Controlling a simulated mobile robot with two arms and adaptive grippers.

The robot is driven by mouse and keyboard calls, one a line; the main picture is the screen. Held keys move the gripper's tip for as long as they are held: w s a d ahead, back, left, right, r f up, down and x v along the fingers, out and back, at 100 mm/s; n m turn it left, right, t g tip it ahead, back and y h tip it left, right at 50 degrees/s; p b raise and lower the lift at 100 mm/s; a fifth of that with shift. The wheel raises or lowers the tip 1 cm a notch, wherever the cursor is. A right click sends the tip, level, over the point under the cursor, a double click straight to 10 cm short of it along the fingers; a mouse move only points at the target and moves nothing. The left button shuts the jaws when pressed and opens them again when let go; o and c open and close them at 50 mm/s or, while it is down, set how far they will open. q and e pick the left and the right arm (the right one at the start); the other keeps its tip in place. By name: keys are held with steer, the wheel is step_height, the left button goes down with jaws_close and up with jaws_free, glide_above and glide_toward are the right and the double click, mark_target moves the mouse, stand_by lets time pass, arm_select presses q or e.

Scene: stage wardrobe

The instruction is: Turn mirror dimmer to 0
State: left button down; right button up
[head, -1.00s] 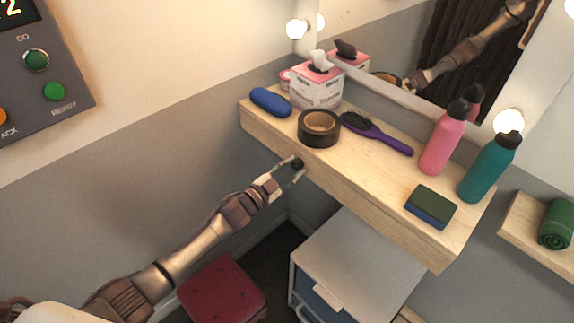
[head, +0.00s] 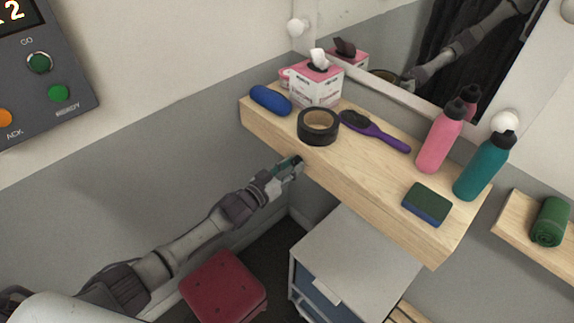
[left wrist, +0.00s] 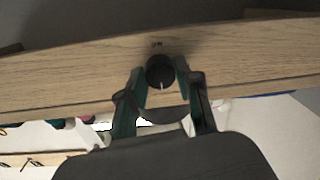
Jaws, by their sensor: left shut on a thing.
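The mirror dimmer is a round black knob (left wrist: 160,71) with a pale pointer line, on the front edge of the wooden shelf (head: 370,195). In the left wrist view its line points toward the bottom of the picture. My left gripper (left wrist: 161,78) has its two fingers on either side of the knob, shut on it. In the head view the left gripper (head: 292,166) is at the shelf's front edge, and it largely hides the knob. The mirror bulbs (head: 504,122) look unlit. My right gripper is not in view.
On the shelf stand a tissue box (head: 316,88), black tape roll (head: 318,128), purple brush (head: 375,132), pink bottle (head: 438,140), teal bottle (head: 484,168) and sponge (head: 427,203). Below are a red stool (head: 223,285) and a white cabinet (head: 350,255).

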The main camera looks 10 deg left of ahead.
arm_select(q)
steer(key=shift+w+r, duration=0.2)
steer(key=shift+r, duration=0.25)
steer(key=c, duration=1)
jaws_free()
steer(key=shift+o, duration=1.1)
steer(key=shift+f, duration=0.15)
steer(key=shift+s+f, duration=0.1)
steer(key=v, duration=1.2)
steer(key=shift+a+f, duration=0.1)
